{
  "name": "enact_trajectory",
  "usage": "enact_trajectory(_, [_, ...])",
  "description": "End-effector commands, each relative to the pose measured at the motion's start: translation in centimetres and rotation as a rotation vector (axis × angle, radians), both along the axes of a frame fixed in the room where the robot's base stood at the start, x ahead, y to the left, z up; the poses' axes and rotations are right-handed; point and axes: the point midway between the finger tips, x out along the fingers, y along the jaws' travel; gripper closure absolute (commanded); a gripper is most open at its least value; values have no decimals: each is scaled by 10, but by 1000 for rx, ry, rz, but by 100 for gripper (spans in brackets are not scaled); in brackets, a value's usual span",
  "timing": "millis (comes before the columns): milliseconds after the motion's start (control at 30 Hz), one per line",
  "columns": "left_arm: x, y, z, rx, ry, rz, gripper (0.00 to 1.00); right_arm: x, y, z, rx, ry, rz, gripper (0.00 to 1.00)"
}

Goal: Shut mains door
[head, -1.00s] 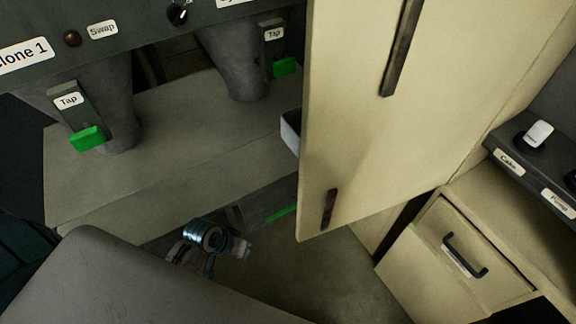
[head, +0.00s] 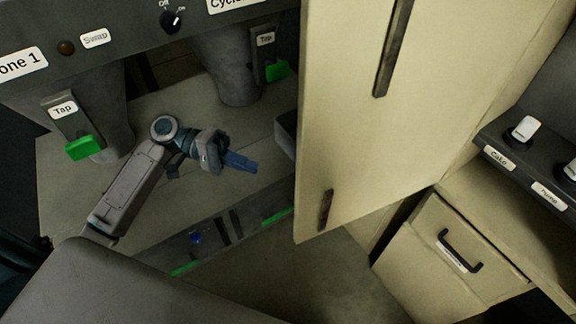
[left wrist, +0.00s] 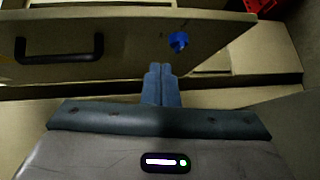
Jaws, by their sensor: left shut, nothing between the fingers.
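A tall cream door (head: 385,130), which looks like the mains door, stands open in the head view, its lower edge jutting out over the floor. It has a long dark handle strip (head: 395,48) and a small dark fitting (head: 326,209) near its lower left corner. My left gripper (head: 250,166) is shut and empty, left of the door's near edge and apart from it, pointing right. In the left wrist view, the closed blue fingers (left wrist: 160,72) are in front of a cream panel (left wrist: 130,38) with a black handle (left wrist: 60,48). I cannot tell whether this is the same door.
Left are funnels with green taps (head: 84,148) over a grey-beige bench. Right are a drawer with a black handle (head: 461,251) and a dark switch panel (head: 525,160). A blue knob (left wrist: 178,41) shows in the wrist view. Floor below the door is clear.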

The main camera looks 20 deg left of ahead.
Motion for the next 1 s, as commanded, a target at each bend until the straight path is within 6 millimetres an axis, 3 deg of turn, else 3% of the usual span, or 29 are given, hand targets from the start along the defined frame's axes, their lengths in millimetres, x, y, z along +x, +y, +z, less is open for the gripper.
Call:
enact_trajectory(133, [13, 18, 38, -115, 31, -13, 100, 0, 0, 0, 0, 0, 0, 64])
enact_trajectory(367, [16, 15, 53, -165, 45, -23, 100, 0, 0, 1, 0, 0, 0, 64])
enact_trajectory(933, [12, -77, 54, -165, 43, -23, 100, 0, 2, 13, 2, -1, -1, 64])
enact_trajectory(1000, [3, -85, 54, -162, 46, -23, 100, 0, 2, 18, 2, 0, -1, 64])
